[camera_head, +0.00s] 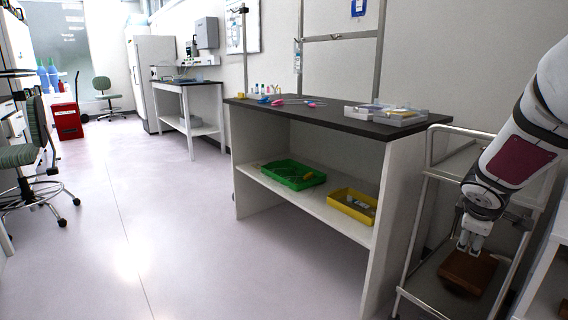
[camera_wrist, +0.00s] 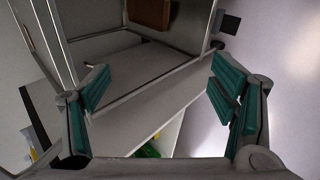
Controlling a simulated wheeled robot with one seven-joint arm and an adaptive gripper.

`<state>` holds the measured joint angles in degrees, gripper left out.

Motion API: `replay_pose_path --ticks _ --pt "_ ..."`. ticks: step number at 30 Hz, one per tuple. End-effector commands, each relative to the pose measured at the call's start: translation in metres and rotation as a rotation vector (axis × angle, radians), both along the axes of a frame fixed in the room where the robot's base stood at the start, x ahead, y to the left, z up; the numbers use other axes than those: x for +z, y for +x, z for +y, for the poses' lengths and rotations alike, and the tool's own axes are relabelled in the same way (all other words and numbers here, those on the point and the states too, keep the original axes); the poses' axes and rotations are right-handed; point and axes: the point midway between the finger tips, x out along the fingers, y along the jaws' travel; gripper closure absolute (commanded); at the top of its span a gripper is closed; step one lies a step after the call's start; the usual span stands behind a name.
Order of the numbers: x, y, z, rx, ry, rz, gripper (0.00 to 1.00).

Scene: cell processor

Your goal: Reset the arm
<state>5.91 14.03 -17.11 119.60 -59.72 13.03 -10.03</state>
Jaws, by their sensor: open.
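My gripper (camera_head: 470,243) hangs from my white arm at the right of the head view, pointing down in front of the metal shelf cart. In the wrist view my gripper (camera_wrist: 160,103) has its two green-padded fingers spread wide with nothing between them. A brown box (camera_head: 467,272) shows just below the gripper in the head view, on the cart's lower shelf. The brown box also shows at the top of the wrist view (camera_wrist: 149,13), beyond the fingers and apart from them.
The metal cart (camera_head: 428,160) stands right of a dark-topped bench (camera_head: 335,120). The bench holds small trays (camera_head: 400,116) and coloured tools. A green bin (camera_head: 293,175) and a yellow bin (camera_head: 352,205) sit on its lower shelf.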

Motion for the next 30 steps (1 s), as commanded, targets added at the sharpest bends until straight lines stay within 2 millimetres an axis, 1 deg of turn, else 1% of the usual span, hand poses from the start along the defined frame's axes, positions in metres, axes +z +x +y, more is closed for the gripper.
replay_pose_path --ticks 1,2,3,5,6,8,9,11,12,14,15,17,18,21,24,30 --pt "0.016 -0.017 0.009 -0.061 0.029 -0.022 0.22" --pt "0.023 -0.027 0.014 -0.101 0.049 -0.030 0.22" --pt "0.031 -0.042 0.022 -0.154 0.079 -0.039 0.22" --pt "0.041 -0.066 0.035 -0.228 0.123 -0.046 0.22" --pt "0.047 -0.082 0.045 -0.276 0.155 -0.048 0.22" --pt "0.053 -0.108 0.060 -0.344 0.206 -0.045 0.22" --pt "0.057 -0.125 0.071 -0.386 0.239 -0.040 0.22" --pt "0.060 -0.152 0.088 -0.446 0.292 -0.029 0.22" --pt "0.062 -0.170 0.101 -0.483 0.328 -0.018 0.22" --pt "0.063 -0.198 0.119 -0.535 0.381 0.002 0.22" --pt "0.063 -0.217 0.132 -0.567 0.415 0.020 0.22" --pt "0.062 -0.244 0.152 -0.612 0.468 0.048 0.22" --pt "0.061 -0.262 0.164 -0.637 0.498 0.069 0.22" --pt "0.058 -0.300 0.191 -0.684 0.563 0.122 0.22" --pt "0.055 -0.331 0.213 -0.719 0.615 0.170 0.22" --pt "0.048 -0.383 0.248 -0.762 0.690 0.258 0.22"
